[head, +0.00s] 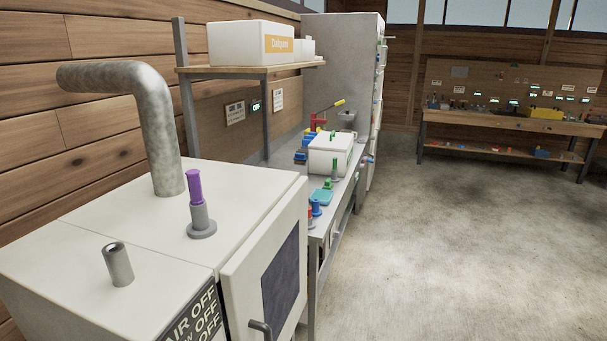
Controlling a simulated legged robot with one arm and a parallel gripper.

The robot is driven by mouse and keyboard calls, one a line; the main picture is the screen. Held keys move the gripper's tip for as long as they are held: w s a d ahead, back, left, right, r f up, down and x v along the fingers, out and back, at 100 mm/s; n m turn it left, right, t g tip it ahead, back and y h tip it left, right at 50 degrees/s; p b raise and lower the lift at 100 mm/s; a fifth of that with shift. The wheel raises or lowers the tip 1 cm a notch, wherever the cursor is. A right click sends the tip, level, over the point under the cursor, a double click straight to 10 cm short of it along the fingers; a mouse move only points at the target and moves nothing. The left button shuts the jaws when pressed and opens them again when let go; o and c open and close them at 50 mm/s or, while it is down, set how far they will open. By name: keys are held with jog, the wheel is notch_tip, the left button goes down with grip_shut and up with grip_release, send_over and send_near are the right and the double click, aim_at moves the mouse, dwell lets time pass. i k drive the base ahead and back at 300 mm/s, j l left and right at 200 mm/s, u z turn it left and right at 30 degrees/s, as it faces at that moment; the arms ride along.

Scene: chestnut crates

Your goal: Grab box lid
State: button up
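A white box (326,162) stands on the long grey bench against the left wall, beyond the near white cabinet. Its pale top (331,141), which looks like a lid, is on it, with small green and red parts at the upper edge. A larger white box (235,44) with an orange label sits on the shelf above the bench; whether it has a separate lid I cannot tell. My gripper is not in view.
The white cabinet (110,230) with a bent grey pipe (158,125) and a purple-topped post (195,190) fills the near left. Small coloured items, including a teal tray (321,197), lie on the bench. A wooden worktable (500,121) stands far right. The concrete floor (450,250) is clear.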

aim_at(333, 142)
jog(key=i+l+z, duration=0.4)
jog(key=i, duration=0.5)
jog(key=i+z, duration=0.4)
jog(key=i, duration=0.5)
jog(key=i+l+u, duration=0.1)
jog(key=i, duration=1.7)
jog(key=i+u, duration=0.25)
jog(key=i, duration=0.15)
jog(key=i+l+u, duration=0.2)
jog(key=i, duration=0.15)
jog(key=i+l+u, duration=0.25)
jog(key=i+j, duration=0.05)
jog(key=i, duration=0.05)
